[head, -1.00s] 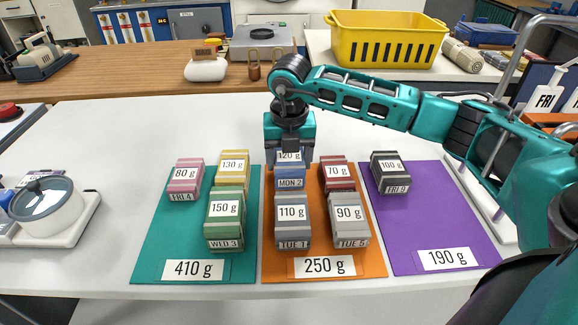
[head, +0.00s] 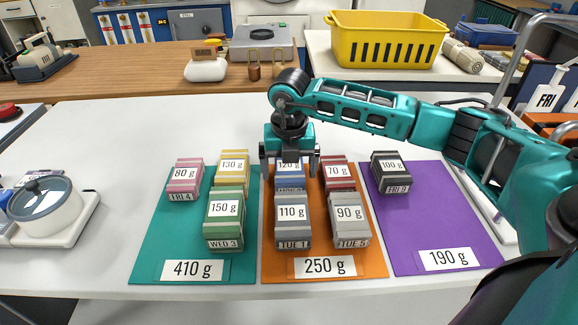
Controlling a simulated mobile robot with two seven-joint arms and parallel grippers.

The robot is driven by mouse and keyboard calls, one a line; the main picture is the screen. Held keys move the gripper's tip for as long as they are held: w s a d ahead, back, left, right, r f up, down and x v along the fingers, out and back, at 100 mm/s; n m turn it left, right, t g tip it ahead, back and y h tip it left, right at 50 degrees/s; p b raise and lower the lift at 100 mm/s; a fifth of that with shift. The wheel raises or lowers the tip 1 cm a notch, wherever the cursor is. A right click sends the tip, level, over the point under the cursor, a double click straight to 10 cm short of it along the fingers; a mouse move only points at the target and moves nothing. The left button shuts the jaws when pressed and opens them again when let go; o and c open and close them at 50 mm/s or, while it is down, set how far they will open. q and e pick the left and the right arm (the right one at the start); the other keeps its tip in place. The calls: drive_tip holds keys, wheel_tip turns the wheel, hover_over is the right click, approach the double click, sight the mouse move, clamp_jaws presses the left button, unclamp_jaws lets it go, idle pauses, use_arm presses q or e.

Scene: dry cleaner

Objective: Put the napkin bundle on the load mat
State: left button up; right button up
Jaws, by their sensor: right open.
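My right gripper (head: 290,165) is open over the blue 120 g bundle (head: 290,182), with a finger on each side of it. That bundle stands at the back left of the orange 250 g mat (head: 318,240), partly hidden by the gripper. The same mat holds the dark red 70 g (head: 338,172), grey 110 g (head: 292,215) and light grey 90 g (head: 349,215) bundles. The green 410 g mat (head: 160,240) holds the pink 80 g (head: 185,175), yellow 130 g (head: 233,165) and green 150 g (head: 225,210) bundles. The purple 190 g mat (head: 430,215) holds the dark grey 100 g bundle (head: 390,168). My left gripper is out of view.
A scale with a round pan (head: 45,205) stands at the left. A yellow basket (head: 388,40) stands at the back right.

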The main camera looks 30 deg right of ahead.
sight(289, 169)
drive_tip(key=shift+r, duration=0.5)
use_arm(q)
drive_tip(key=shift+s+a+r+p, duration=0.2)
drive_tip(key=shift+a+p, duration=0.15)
drive_tip(key=shift+p, duration=0.4)
use_arm(e)
wheel_tip(289, 169, up, 11)
drive_tip(key=s, duration=0.1)
drive_tip(key=shift+a+r, duration=0.15)
drive_tip(key=shift+a, duration=0.2)
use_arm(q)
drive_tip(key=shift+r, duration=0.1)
use_arm(e)
drive_tip(key=shift+s, duration=0.15)
